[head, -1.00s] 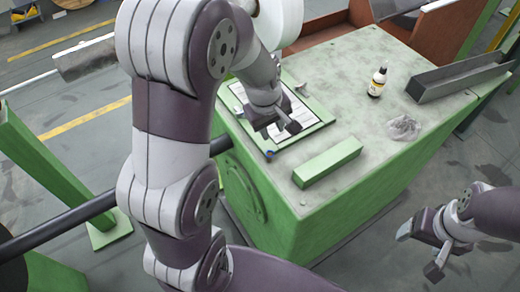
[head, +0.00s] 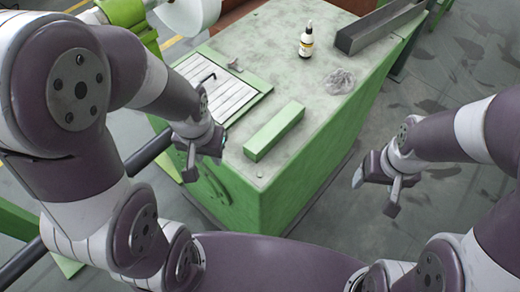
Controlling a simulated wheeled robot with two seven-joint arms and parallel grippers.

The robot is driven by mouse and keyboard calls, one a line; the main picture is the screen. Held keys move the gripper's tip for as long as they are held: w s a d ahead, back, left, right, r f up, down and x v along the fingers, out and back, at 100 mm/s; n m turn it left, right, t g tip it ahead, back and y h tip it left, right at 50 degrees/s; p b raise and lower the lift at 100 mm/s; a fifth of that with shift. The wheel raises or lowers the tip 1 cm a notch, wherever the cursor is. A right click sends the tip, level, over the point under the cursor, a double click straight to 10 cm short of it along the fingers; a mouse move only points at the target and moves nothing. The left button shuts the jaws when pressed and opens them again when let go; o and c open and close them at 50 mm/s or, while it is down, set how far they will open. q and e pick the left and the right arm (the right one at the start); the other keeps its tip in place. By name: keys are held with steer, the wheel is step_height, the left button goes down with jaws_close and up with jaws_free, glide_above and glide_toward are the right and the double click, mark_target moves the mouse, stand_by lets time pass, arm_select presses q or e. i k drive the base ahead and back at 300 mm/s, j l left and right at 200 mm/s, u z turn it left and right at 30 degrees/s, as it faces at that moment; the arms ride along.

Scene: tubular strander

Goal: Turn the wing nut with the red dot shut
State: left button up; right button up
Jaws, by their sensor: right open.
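I cannot make out a wing nut or a red dot in the head view. My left gripper (head: 200,160) hangs at the front left edge of the green cabinet (head: 300,185), just in front of the white panel. My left gripper and wrist cover part of that edge, and I cannot tell whether the jaws are open or holding anything. My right gripper (head: 378,190) is open and empty, over the floor to the right of the cabinet.
On the cabinet top are a white striped panel (head: 240,98) in a green frame, a green block (head: 274,131), a dropper bottle (head: 306,42), crumpled clear plastic (head: 339,81) and a long grey channel (head: 380,26). Open floor (head: 445,85) lies to the right.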

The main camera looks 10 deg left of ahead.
mark_target(232, 64)
steer(key=k+l, duration=0.1)
steer(key=l, duration=0.15)
steer(key=i+l+u, duration=0.1)
steer(key=l, duration=0.25)
steer(key=i+l+u, duration=0.1)
steer(key=i+l, duration=0.15)
steer(key=l, duration=0.15)
steer(key=i+l+u, duration=0.15)
steer(key=l, duration=0.25)
